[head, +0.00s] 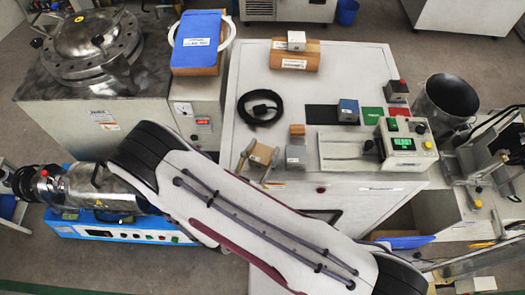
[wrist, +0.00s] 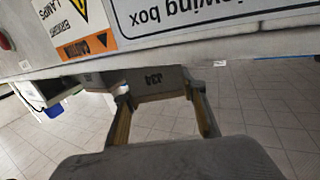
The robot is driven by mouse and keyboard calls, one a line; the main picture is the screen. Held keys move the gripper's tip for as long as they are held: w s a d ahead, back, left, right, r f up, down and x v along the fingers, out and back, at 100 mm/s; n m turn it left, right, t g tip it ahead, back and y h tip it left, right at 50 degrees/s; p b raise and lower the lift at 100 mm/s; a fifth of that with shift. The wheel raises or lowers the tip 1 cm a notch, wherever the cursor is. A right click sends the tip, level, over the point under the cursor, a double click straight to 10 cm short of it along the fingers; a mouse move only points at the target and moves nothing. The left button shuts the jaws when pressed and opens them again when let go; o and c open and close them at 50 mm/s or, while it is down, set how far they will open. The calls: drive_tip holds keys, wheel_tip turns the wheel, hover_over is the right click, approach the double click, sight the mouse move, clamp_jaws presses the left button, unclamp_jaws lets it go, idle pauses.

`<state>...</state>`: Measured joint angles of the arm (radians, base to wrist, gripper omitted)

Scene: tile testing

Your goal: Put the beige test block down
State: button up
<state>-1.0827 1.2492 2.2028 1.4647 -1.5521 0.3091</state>
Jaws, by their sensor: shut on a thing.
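The beige test block (head: 261,153) shows in the head view above the left front part of the grey cabinet top. My gripper (head: 258,160) has a grey finger on either side of it and is shut on it. In the wrist view my gripper (wrist: 163,100) comes up from the bottom, and the block (wrist: 155,82), in shade with dark marking, sits between the fingertips. I cannot tell from these views how high the block is or whether it touches a surface. My arm hides the area just below the gripper in the head view.
On the cabinet top (head: 255,70), a blue-grey cube (head: 348,110) stands near a black pad (head: 320,118) and a green pad (head: 372,116). An instrument with a lit display (head: 402,142), a small labelled block (head: 296,154) and a coiled black cable (head: 260,107) surround the middle.

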sight(256, 162)
drive_tip(key=shift+f, duration=0.2)
idle(0.3)
drive_tip(key=o, duration=1.4)
drive_tip(key=shift+o, duration=0.2)
drive_tip(key=shift+f, duration=0.1)
drive_tip(key=shift+s, duration=0.1)
drive_tip(key=shift+a+v, duration=0.1)
drive_tip(key=shift+v, duration=1.4)
drive_tip(key=shift+a+v, duration=0.15)
drive_tip(key=shift+v, duration=1.35)
drive_tip(key=shift+s+a, duration=0.25)
drive_tip(key=shift+s, duration=0.45)
drive_tip(key=shift+o, duration=0.4)
